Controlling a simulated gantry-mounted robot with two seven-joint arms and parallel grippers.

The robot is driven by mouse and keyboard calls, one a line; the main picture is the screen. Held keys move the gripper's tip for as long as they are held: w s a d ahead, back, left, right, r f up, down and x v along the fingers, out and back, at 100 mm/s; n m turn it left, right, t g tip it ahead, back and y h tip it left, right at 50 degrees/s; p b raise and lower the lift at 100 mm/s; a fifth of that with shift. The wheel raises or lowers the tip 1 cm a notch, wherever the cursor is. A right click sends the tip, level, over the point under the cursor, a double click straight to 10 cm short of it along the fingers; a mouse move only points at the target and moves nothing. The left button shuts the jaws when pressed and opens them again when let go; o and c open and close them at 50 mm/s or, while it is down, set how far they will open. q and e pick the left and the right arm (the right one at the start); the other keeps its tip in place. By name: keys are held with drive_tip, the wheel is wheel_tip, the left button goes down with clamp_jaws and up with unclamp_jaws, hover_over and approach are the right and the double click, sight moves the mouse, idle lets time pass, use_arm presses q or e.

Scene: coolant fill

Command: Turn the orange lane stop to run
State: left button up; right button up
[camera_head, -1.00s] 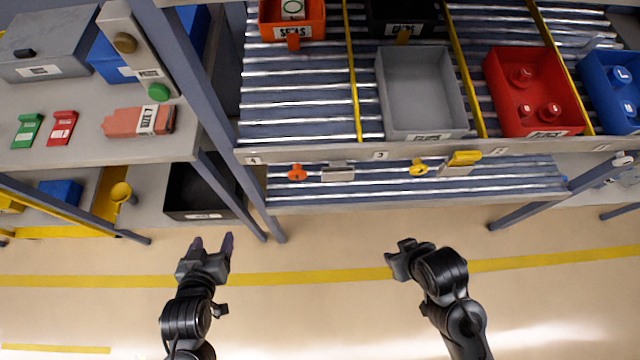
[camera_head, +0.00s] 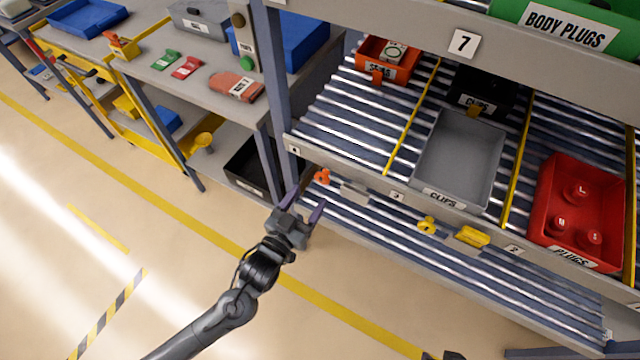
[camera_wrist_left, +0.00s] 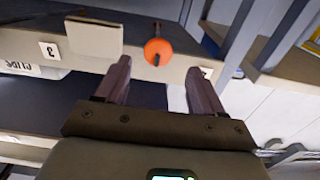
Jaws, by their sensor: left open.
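The orange lane stop (camera_head: 322,176) is a small round knob with a stem on the front rail of the rack, next to number 4. In the left wrist view the orange lane stop (camera_wrist_left: 158,51) sits between and beyond my fingertips, its stem pointing up in the picture. My left gripper (camera_head: 303,203) is open and empty, just in front of the knob and apart from it. Both fingers of the left gripper (camera_wrist_left: 159,68) show in the wrist view. Only a dark fragment at the bottom edge of the head view may be my right gripper (camera_head: 442,356).
A grey plate (camera_head: 354,194) is beside the orange stop. A yellow lane stop (camera_head: 427,225) and yellow plate (camera_head: 472,236) are further right. The rack post (camera_head: 276,100) and a black bin (camera_head: 252,168) stand left. Open floor lies in front.

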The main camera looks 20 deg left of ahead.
sight(321, 181)
use_arm(q)
drive_tip(key=w, duration=0.3)
drive_tip(key=w+b, duration=0.1)
drive_tip(key=w, duration=0.1)
drive_tip(key=shift+w+d, duration=0.2)
drive_tip(key=shift+d, duration=0.2)
drive_tip(key=shift+w+d, duration=0.15)
drive_tip(key=shift+w, duration=0.1)
clamp_jaws()
